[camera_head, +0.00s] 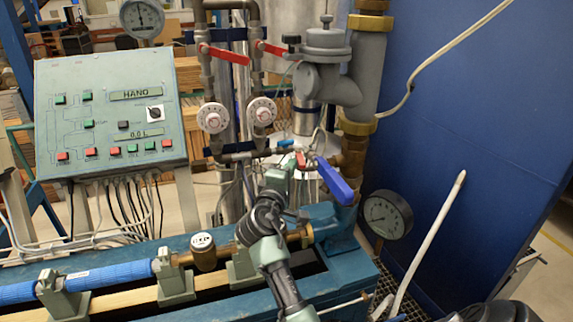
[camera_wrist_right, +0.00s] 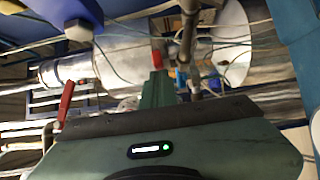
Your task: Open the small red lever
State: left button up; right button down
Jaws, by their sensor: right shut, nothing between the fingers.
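The small red lever (camera_head: 300,160) shows in the head view on the thin pipework, just left of the large blue lever (camera_head: 336,182). My right gripper (camera_head: 288,163) reaches up from the bottom, its fingers shut and empty beside the small red lever. In the right wrist view the closed green fingers (camera_wrist_right: 157,88) point at the pipework, with a small red piece (camera_wrist_right: 156,57) right at their tips. Whether they touch it I cannot tell. The fingers partly hide the lever's mount. My left gripper is not in view.
Two larger red levers (camera_head: 225,54) (camera_head: 272,48) sit higher on the vertical pipes, above two white dials (camera_head: 213,117) (camera_head: 262,111). A control panel (camera_head: 110,115) stands left. A pressure gauge (camera_head: 386,214) and blue wall (camera_head: 470,130) are right. Pipes and hoses crowd the gripper.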

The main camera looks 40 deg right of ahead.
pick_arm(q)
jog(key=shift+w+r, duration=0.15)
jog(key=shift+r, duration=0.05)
pick_arm(e)
jog(key=shift+s+d+f, duration=0.1)
jog(key=shift+s+d, duration=0.6)
